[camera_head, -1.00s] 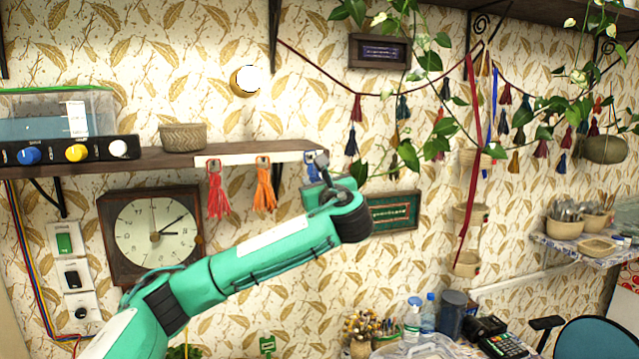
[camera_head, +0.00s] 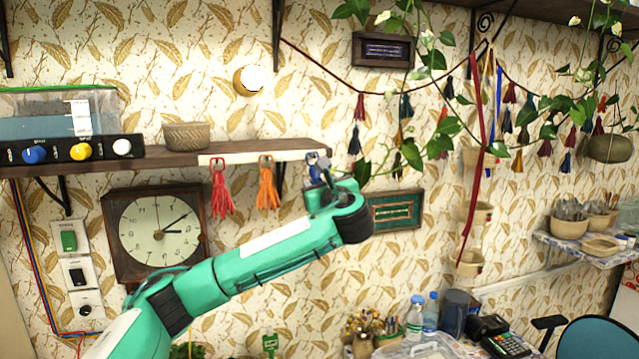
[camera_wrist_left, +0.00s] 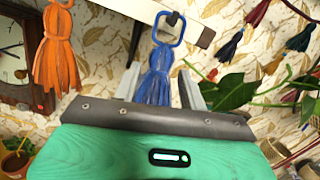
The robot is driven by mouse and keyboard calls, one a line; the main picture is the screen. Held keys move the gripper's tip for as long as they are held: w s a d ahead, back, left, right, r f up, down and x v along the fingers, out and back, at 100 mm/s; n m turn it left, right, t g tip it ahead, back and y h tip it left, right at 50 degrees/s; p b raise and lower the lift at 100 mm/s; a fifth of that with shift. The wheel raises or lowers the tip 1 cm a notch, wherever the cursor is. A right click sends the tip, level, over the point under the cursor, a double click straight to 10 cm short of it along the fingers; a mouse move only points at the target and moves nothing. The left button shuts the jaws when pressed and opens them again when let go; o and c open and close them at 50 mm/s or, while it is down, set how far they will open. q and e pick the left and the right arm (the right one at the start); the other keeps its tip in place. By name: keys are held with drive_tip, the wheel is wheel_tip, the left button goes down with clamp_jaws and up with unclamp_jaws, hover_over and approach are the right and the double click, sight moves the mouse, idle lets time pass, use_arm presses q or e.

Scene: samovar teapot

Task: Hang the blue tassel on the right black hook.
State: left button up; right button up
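The blue tassel (camera_wrist_left: 157,75) hangs upright in the left wrist view, its square loop around the right black hook (camera_wrist_left: 172,19) on the pale strip (camera_wrist_left: 208,37). In the head view the top of the blue tassel (camera_head: 313,163) shows at the strip's right end; my gripper hides its lower part. My left gripper (camera_wrist_left: 160,70) has one finger on each side of the tassel, with small gaps between, so it looks open. It also shows in the head view (camera_head: 318,178), just under the strip's right end. My right gripper is out of view.
A red-orange tassel (camera_head: 220,188) and an orange tassel (camera_head: 267,185) hang on the strip to the left. The shelf (camera_head: 130,162) holds a woven basket (camera_head: 187,136) and a knob panel. A wall clock (camera_head: 157,232) is below. A garland and trailing leaves (camera_head: 412,155) hang to the right.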

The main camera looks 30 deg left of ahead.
use_arm(q)
drive_tip(key=shift+o, duration=1.3)
